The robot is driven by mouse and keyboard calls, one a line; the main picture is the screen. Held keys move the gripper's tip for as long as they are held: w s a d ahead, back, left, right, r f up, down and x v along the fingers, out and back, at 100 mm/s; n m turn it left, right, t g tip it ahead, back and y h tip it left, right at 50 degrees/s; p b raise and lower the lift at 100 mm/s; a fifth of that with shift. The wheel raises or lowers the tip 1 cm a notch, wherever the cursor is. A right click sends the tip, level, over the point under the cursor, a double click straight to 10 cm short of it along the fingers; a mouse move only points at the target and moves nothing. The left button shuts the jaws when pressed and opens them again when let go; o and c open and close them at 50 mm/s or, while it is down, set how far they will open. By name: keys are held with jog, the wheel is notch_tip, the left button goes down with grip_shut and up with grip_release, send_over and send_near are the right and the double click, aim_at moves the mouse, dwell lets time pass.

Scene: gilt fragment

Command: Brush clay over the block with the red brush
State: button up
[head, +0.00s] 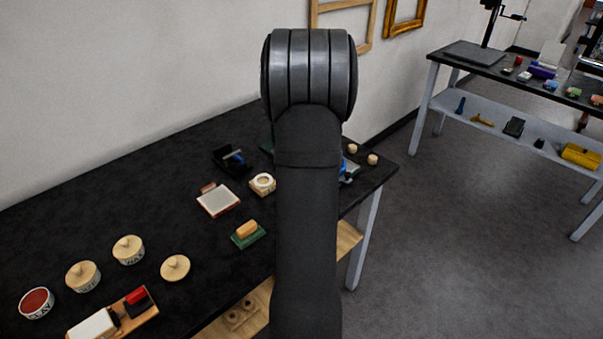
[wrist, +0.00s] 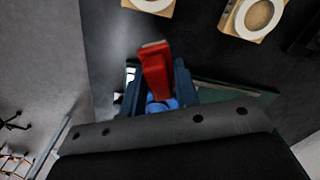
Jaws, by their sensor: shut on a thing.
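In the wrist view my gripper (wrist: 156,82) is shut on a red brush (wrist: 156,72) with a pale end, held between its two dark blue fingers. A green board (wrist: 235,90) lies below, and a round blue thing (wrist: 160,105) shows between the fingers. I cannot tell whether the brush touches anything. In the head view my arm hides the gripper and most of what is under it. An open clay pot (head: 36,302) with red-brown contents stands at the far left of the black table. The block cannot be made out for certain.
Small round wooden pieces (head: 372,159) stand near the right edge.

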jog(key=s+a+r+n, duration=0.15)
jog(key=s+a, duration=0.25)
jog(key=a, duration=1.5)
jog(key=s+a+n, duration=0.3)
jog(key=s+a, duration=0.2)
jog(key=a, duration=1.4)
jog(key=n, duration=0.5)
send_over(35, 300)
jog(key=shift+m, duration=0.25)
jog(key=shift+f, duration=2.4)
jog(key=shift+f, duration=0.5)
notch_tip(35, 300, up, 7)
